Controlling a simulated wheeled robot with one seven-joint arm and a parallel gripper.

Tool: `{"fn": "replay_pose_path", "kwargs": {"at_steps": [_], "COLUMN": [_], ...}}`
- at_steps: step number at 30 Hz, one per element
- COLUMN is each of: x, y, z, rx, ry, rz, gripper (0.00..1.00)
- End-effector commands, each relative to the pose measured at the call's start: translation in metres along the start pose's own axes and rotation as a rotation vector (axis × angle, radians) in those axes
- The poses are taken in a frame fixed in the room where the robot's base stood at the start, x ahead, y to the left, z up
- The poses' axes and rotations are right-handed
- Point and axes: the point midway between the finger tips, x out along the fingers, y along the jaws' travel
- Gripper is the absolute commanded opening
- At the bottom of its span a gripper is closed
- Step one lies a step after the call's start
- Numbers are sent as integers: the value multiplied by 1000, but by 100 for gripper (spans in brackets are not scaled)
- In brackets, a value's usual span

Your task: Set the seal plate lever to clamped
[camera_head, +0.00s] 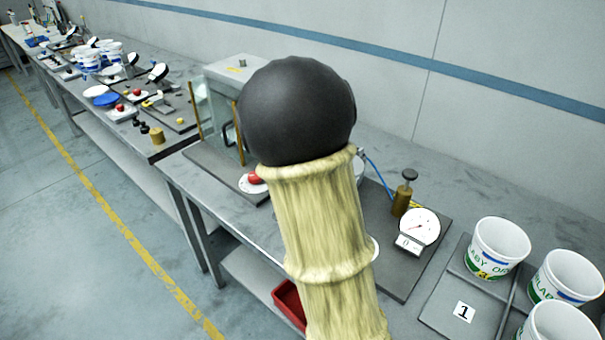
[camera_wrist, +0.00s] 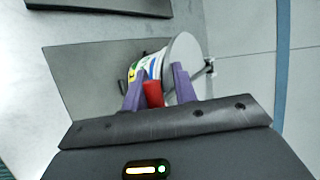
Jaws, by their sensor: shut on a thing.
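My gripper (camera_wrist: 158,82) shows in the wrist view with two purple fingers. A red piece (camera_wrist: 153,94) is between the fingers and the gripper is shut on it; it looks like the lever's handle. Beyond it a white tub (camera_wrist: 153,66) with a green and yellow label lies on its side in the picture, with a round grey plate (camera_wrist: 184,58) at its right end. I cannot tell the lever's exact angle or how it joins the plate. In the head view my own arm hides the gripper and the lever.
In the head view a dial gauge (camera_head: 418,226) and a brass post (camera_head: 402,200) stand right of my arm. White tubs (camera_head: 498,248) stand at the right by a tray marked 1 (camera_head: 464,312). A red knob (camera_head: 253,178) and a glass panel (camera_head: 205,110) are left of my arm.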

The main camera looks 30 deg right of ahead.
Motion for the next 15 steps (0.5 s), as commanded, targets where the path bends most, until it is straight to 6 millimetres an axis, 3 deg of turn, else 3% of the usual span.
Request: {"fn": "replay_pose_path", "kwargs": {"at_steps": [1, 15], "x": [5, 8], "y": [8, 7], "z": [-6, -12], "rx": [4, 12], "ry": [10, 20], "rz": [11, 8], "gripper": [0, 0]}}
